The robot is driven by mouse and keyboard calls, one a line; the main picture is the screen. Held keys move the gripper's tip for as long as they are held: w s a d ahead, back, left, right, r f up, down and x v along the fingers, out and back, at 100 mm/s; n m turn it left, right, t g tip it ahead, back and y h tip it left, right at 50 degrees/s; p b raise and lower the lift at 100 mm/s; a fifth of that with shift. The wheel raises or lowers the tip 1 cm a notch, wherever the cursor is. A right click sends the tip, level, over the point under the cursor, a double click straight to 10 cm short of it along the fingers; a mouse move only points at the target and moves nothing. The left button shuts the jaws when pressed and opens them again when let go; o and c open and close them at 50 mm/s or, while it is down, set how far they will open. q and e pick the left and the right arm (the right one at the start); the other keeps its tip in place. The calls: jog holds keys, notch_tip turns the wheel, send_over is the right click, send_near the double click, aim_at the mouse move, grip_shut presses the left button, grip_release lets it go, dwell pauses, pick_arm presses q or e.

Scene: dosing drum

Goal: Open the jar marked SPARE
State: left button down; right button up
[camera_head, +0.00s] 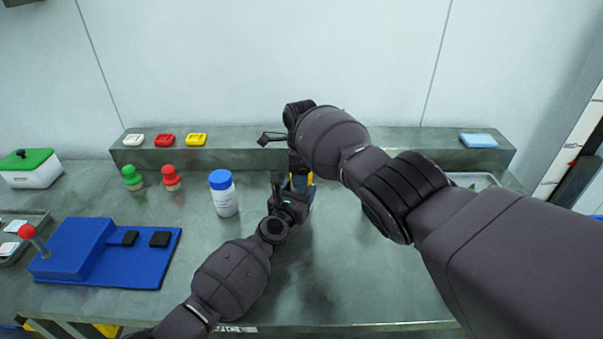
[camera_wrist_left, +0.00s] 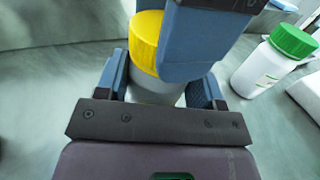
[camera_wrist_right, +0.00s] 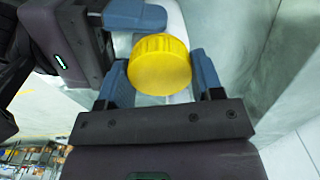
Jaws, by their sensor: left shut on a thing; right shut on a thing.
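A jar with a yellow lid (camera_wrist_left: 146,40) and a pale body (camera_wrist_left: 155,88) stands between my grippers; no SPARE mark is readable on it. My left gripper (camera_wrist_left: 160,86) is shut on the jar's body, one blue finger on each side. My right gripper (camera_wrist_right: 160,72) comes from above and is shut on the yellow lid, which shows between its fingers in the right wrist view. The lid appears to sit on the body. In the head view only a little of the jar (camera_head: 299,181) shows, the rest hidden by my grippers and right arm.
A blue-lidded jar (camera_head: 224,193) stands left of my grippers. A green-lidded jar (camera_wrist_left: 278,60) is close by in the left wrist view. A blue joystick base (camera_head: 85,250), red and green knobs and a raised back ledge (camera_head: 240,150) surround the bench. The front middle is bare.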

jog(key=o, duration=1)
jog(key=shift+r, duration=0.1)
jog(key=shift+r, duration=2.15)
jog(key=shift+c, duration=0.3)
jog(key=shift+r+m, duration=1.6)
jog(key=shift+r, duration=0.05)
jog(key=shift+f, duration=3.9)
jog(key=shift+c, duration=0.3)
